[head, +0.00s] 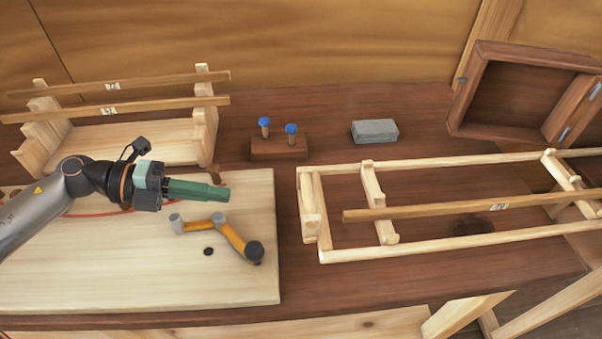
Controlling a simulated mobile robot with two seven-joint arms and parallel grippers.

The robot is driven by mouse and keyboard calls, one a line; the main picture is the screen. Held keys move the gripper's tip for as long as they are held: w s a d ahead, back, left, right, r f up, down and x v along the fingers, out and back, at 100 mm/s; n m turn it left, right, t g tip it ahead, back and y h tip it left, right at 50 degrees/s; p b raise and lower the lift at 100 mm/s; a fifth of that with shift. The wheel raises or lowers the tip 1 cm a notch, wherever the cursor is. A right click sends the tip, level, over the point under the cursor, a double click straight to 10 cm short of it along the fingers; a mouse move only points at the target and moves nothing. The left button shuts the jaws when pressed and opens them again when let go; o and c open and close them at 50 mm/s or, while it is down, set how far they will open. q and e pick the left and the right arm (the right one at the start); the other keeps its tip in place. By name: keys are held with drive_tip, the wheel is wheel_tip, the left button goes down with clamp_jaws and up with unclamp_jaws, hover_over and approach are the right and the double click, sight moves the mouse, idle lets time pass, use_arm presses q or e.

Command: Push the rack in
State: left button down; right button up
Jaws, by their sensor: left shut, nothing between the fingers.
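A pale wooden frame with long rails and cross pieces, which looks like the rack (310,215), lies at the right of the bench and runs past its right end and out of the picture. A brown labelled strip (420,210) rests across its cross pieces. My left gripper (222,193) has green fingers, shut and empty, pointing right above the pale board. It is to the left of the rack's near end, apart from it, with a clear gap between. My right gripper is not in view.
A stepped wooden stand (140,142) holds two labelled strips at the back left. An orange-and-grey jointed tool (228,236) lies on the pale board (140,280). A block with blue-topped pegs (279,148), a grey block (374,131) and an open brown box (480,90) stand behind.

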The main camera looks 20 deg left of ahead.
use_arm(q)
drive_tip(key=shift+w+d, duration=0.1)
drive_tip(key=shift+d, duration=0.25)
drive_tip(key=x, duration=0.4)
drive_tip(key=p+x, duration=0.1)
drive_tip(key=x, duration=0.7)
drive_tip(key=shift+w+d+r+p, duration=0.1)
drive_tip(key=shift+d+r+p, duration=0.2)
drive_tip(key=shift+d, duration=0.2)
drive_tip(key=shift+d+f, duration=0.1)
drive_tip(key=shift+d, duration=0.05)
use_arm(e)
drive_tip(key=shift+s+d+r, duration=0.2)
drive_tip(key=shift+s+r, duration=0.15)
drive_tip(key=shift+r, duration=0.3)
use_arm(q)
drive_tip(key=shift+w, duration=0.1)
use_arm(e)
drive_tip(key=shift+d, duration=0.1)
